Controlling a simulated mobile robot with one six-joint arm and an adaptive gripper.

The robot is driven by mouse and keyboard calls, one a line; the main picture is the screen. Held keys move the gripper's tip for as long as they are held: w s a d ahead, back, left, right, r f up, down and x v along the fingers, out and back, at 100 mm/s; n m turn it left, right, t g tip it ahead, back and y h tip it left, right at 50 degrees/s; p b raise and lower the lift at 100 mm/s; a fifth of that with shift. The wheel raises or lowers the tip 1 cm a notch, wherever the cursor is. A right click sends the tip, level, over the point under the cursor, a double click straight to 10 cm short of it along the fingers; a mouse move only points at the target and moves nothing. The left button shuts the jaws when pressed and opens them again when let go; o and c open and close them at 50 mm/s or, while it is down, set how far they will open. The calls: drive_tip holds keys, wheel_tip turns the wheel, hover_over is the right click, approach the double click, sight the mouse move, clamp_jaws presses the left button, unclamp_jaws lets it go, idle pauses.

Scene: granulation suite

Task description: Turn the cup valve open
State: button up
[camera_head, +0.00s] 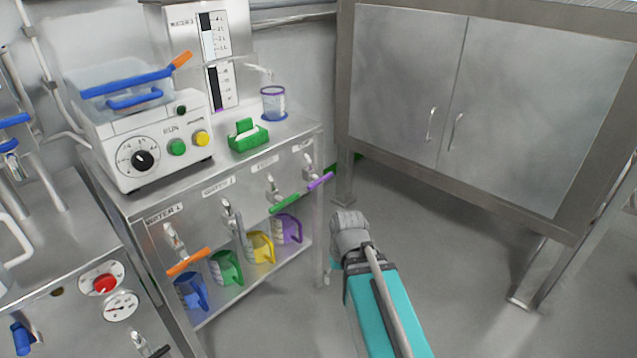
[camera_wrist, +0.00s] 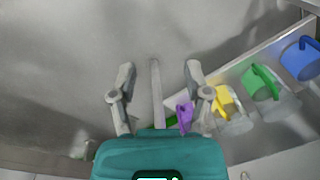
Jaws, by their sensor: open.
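Several lever valves sit in a row on the front of the steel bench. They have an orange lever (camera_head: 188,261), a grey lever (camera_head: 238,222), a green lever (camera_head: 285,203) and a purple lever (camera_head: 320,180). Their labels are too small to tell for sure which is the cup valve. A clear cup (camera_head: 273,104) with a purple rim stands on the bench below a small spout. My gripper (camera_wrist: 160,70) is open in the wrist view, with a grey bar showing between and beyond its fingers. In the head view my arm is right of the bench, apart from the levers.
Blue (camera_head: 190,292), green (camera_head: 226,267), yellow (camera_head: 260,247) and purple (camera_head: 288,229) jugs stand on the bench's lower shelf. A white control box (camera_head: 160,150) and a green block (camera_head: 248,138) are on top. A steel cabinet (camera_head: 400,90) stands behind. The floor to the right is clear.

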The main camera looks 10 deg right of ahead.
drive_tip(key=w+m+t+y+b, duration=0.1)
drive_tip(key=w+y+b, duration=0.1)
drive_tip(key=w+y, duration=0.3)
drive_tip(key=m+t+y+b, duration=0.4)
drive_tip(key=m+t+y, duration=0.1)
drive_tip(key=t+y, duration=0.4)
approach(322, 182)
drive_tip(key=w+v, duration=0.1)
drive_tip(key=v, duration=0.2)
drive_tip(key=shift+s+d, duration=0.25)
drive_tip(key=shift+d, duration=0.1)
drive_tip(key=shift+a, duration=0.1)
drive_tip(key=x, duration=1.3)
drive_tip(key=shift+a, duration=0.4)
clamp_jaws()
